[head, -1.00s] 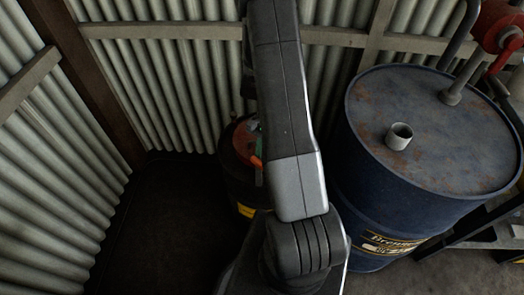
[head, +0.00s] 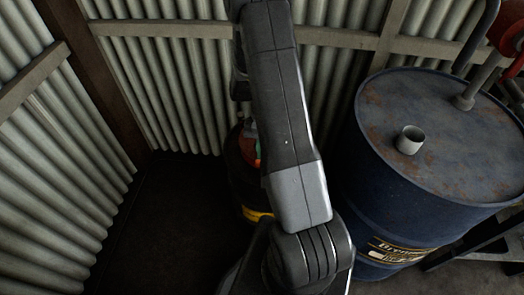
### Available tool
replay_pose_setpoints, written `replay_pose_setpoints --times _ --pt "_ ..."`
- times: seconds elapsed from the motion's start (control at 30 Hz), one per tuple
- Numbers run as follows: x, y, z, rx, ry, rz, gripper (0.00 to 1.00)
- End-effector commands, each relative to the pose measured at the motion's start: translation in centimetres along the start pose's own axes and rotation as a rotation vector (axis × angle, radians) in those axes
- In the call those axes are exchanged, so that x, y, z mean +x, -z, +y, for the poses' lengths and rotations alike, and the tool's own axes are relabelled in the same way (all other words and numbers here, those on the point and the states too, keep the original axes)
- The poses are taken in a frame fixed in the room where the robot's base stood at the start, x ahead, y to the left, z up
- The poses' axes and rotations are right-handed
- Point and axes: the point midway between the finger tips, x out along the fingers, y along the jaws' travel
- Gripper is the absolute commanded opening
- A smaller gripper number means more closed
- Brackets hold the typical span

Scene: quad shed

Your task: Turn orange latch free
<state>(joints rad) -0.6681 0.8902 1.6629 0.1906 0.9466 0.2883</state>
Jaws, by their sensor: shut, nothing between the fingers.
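A dark round container (head: 240,180) with a yellow band low on its side stands on the floor behind my arm. A small orange piece (head: 258,163), possibly the latch, shows on its top right beside my arm, with a bit of green near it. Most of the container's top and the rest of the orange piece are hidden by my arm. My arm rises through the middle of the picture, and its dark wrist parts show at the upper left of the link. My gripper's fingers are hidden, so their place relative to the latch cannot be seen.
A large blue drum (head: 440,140) with a rusty lid, a short open pipe stub (head: 409,139) and an upright pipe stands close on the right. Corrugated walls (head: 165,90) with rails close in the back and left. The dark floor (head: 165,215) at the left is clear.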

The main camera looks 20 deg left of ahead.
Motion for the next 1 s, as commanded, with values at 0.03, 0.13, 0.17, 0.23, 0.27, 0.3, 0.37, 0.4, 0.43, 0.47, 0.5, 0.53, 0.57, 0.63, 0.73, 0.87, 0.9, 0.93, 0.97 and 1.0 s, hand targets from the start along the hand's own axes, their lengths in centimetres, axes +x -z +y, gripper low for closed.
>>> replay_pose_setpoints --times 0.03,0.13,0.17,0.23,0.27,0.3,0.37,0.4,0.43,0.47,0.5,0.53,0.57,0.63,0.73,0.87,0.9,0.93,0.97,1.0 --pt "0.0 0.0 0.0 0.002 0.001 0.000 0.00" --pt "0.0 0.0 0.0 0.003 0.001 0.000 0.00" --pt "0.0 0.0 0.0 0.003 0.001 0.000 0.00" --pt "0.0 0.0 0.1 0.004 0.002 0.000 0.00" --pt "0.0 0.0 0.1 0.004 0.002 0.000 0.00" --pt "0.0 -0.1 0.2 0.004 0.002 0.000 0.00" --pt "0.1 -0.1 0.4 0.005 0.002 0.000 0.00" --pt "0.1 -0.2 0.6 0.005 0.002 0.000 0.00" --pt "0.2 -0.3 0.7 0.005 0.002 0.000 0.00" --pt "0.2 -0.4 0.8 0.005 0.002 -0.001 0.00" --pt "0.2 -0.5 1.0 0.005 0.002 -0.001 0.00" --pt "0.3 -0.5 1.1 0.005 0.002 -0.001 0.00" --pt "0.3 -0.6 1.2 0.004 0.002 -0.002 0.00" --pt "0.3 -0.7 1.4 0.004 0.001 -0.003 0.00" --pt "0.4 -0.8 1.5 0.004 0.001 -0.005 0.00" --pt "0.4 -0.9 1.6 0.005 0.000 -0.007 0.00" --pt "0.4 -0.9 1.6 0.005 0.000 -0.008 0.00" --pt "0.4 -1.0 1.6 0.005 -0.001 -0.009 0.00" --pt "0.4 -1.0 1.6 0.005 -0.001 -0.009 0.00" --pt "0.2 -1.0 1.6 0.005 0.000 -0.009 0.00"
